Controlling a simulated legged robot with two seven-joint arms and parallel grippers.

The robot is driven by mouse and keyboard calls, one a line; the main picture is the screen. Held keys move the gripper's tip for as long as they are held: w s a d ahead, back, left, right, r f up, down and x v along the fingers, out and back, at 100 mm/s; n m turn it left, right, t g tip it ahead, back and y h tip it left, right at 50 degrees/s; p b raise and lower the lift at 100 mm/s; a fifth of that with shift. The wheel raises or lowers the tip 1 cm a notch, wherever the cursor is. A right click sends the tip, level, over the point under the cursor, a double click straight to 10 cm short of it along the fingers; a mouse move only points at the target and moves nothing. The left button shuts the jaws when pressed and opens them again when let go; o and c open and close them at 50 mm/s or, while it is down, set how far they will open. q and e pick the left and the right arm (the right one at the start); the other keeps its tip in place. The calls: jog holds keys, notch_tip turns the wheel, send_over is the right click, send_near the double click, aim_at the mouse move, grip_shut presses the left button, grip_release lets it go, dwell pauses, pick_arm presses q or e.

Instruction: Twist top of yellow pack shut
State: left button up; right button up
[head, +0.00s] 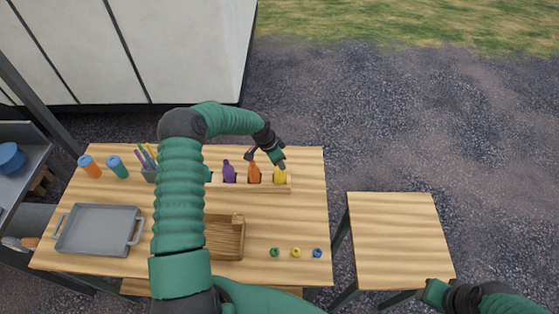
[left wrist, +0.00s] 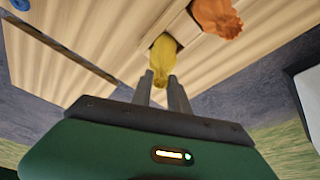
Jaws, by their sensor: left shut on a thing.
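The yellow pack (head: 280,177) stands at the right end of a wooden rack (head: 250,187) on the left table. My left gripper (head: 282,163) reaches down to its top from above. In the left wrist view, the fingers (left wrist: 160,78) are shut on the narrow top of the yellow pack (left wrist: 163,52), whose wider body sits in the rack slot. An orange pack (head: 254,173) stands beside it, and a purple pack (head: 229,173) farther left. Part of my right arm shows at the lower right; its gripper cannot be made out.
Green, yellow and blue rings (head: 296,252) lie near the table's front right. A wooden crate (head: 239,222), a grey tray (head: 100,229) and orange and teal bottles (head: 117,167) are farther left. A bare side table (head: 395,235) stands to the right, across a gap.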

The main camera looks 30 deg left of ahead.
pick_arm(q)
jog(key=m, duration=0.1)
jog(key=m+b, duration=0.1)
jog(key=shift+f+m+g+h, duration=0.25)
jog(key=shift+m+g+h, duration=0.05)
jog(key=shift+m+h, duration=0.1)
jog(key=m+g+b, duration=0.1)
jog(key=m+b, duration=0.2)
jog(key=m, duration=0.2)
jog(key=shift+h, duration=0.4)
jog(key=m+g+b, duration=0.1)
jog(key=m+b, duration=0.2)
jog(key=m, duration=0.1)
jog(key=m+g+b, duration=0.1)
jog(key=m+b, duration=0.1)
jog(key=m, duration=0.2)
jog(key=shift+w+g, duration=0.1)
jog(key=shift+g, duration=0.2)
jog(key=shift+r+m, duration=0.15)
jog(key=shift+m, duration=0.15)
jog(key=o, duration=0.8)
